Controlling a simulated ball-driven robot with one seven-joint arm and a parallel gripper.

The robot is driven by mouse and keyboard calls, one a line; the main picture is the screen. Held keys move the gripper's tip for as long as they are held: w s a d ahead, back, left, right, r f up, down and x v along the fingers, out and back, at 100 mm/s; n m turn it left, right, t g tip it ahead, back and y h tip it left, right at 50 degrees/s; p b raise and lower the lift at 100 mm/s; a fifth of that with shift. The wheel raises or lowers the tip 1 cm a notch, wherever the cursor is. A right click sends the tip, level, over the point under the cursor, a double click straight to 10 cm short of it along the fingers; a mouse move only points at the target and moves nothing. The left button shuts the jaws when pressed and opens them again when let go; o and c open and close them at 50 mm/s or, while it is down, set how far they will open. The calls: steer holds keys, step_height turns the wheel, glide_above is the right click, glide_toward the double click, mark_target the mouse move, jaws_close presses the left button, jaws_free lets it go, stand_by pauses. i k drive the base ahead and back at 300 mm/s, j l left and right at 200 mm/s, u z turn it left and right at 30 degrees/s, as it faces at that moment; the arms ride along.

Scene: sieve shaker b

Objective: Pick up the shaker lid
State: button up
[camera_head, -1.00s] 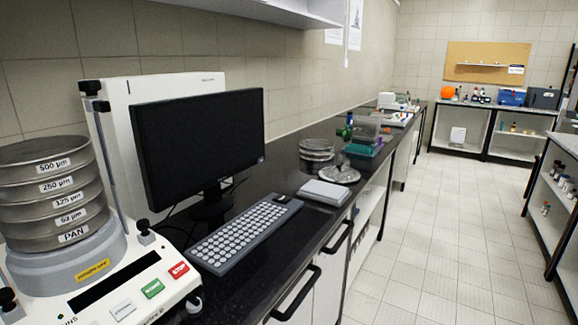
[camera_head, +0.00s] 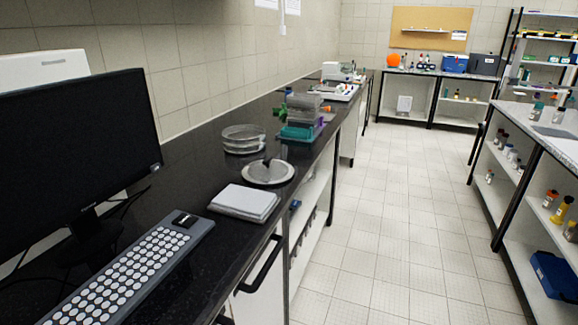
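A round, flat grey disc with a dark knob-like part on top, which looks like the shaker lid (camera_head: 257,178), lies on the black bench near its front edge. It sits beyond the pale flat box and in front of a short stack of round sieves or dishes (camera_head: 243,141). Nothing rests on it that I can make out. My gripper is not in view. The sieve shaker is out of view now.
A monitor (camera_head: 75,150), a keyboard (camera_head: 125,270) and a pale flat box (camera_head: 245,202) occupy the near bench (camera_head: 190,170). A teal rack (camera_head: 300,131) stands beyond the disc. The tiled floor (camera_head: 400,210) is clear between this bench and shelving (camera_head: 530,190) on the right.

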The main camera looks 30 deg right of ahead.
mark_target(269, 171)
steer(key=z, duration=0.35)
steer(key=i+l+u, duration=0.1)
steer(key=u, duration=0.85)
steer(key=l+u, duration=0.35)
steer(key=l, duration=0.3)
steer(key=l+u, duration=0.35)
steer(key=l, duration=0.35)
steer(key=l+u, duration=0.3)
steer(key=l, duration=0.35)
